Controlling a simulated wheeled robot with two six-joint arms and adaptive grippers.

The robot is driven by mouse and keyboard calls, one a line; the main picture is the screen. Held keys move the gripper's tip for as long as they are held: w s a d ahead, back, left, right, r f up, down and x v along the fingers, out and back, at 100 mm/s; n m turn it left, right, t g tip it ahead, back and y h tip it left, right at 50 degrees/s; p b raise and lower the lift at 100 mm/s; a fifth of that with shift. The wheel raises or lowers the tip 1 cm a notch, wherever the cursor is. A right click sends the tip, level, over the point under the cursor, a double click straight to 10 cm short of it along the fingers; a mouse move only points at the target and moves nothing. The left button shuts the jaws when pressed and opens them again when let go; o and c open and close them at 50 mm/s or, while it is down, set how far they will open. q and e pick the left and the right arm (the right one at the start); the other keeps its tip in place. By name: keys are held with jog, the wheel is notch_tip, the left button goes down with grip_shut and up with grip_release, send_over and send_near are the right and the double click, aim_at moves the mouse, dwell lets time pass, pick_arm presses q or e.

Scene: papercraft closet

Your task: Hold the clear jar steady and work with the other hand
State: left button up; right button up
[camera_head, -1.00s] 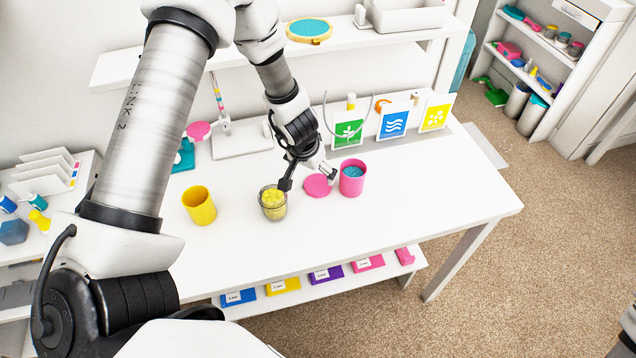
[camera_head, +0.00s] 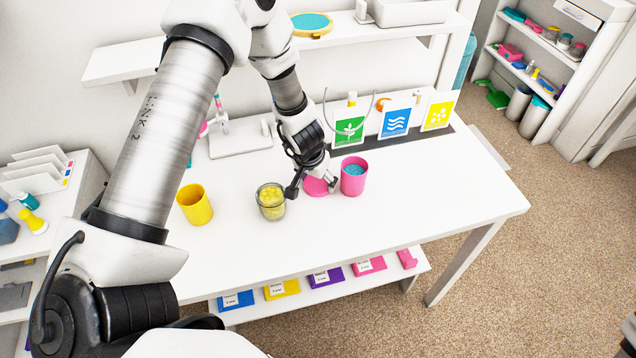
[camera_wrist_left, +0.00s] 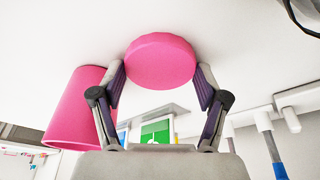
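The clear jar (camera_head: 271,204) with yellow contents stands upright and open on the white table in the head view. A round pink lid (camera_head: 317,187) lies right of it, beside a pink cup (camera_head: 353,179) with blue contents. My left gripper (camera_head: 312,188) is low over the lid, its near finger close to the jar's right side; I cannot tell if they touch. In the left wrist view the lid (camera_wrist_left: 160,60) sits between the two spread fingers, which look open around it. The pink cup (camera_wrist_left: 75,108) is at the left there. My right gripper is not in view.
An empty-looking yellow cup (camera_head: 195,204) stands left of the jar. Picture cards (camera_head: 395,121) and a white stand (camera_head: 240,140) are behind. Several coloured boxes (camera_head: 326,277) sit on the shelf below. The table's right part is clear.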

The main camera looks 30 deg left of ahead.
aim_at(317, 183)
pick_arm(q)
notch_tip(317, 183, up, 18)
jog(key=p, duration=1.6)
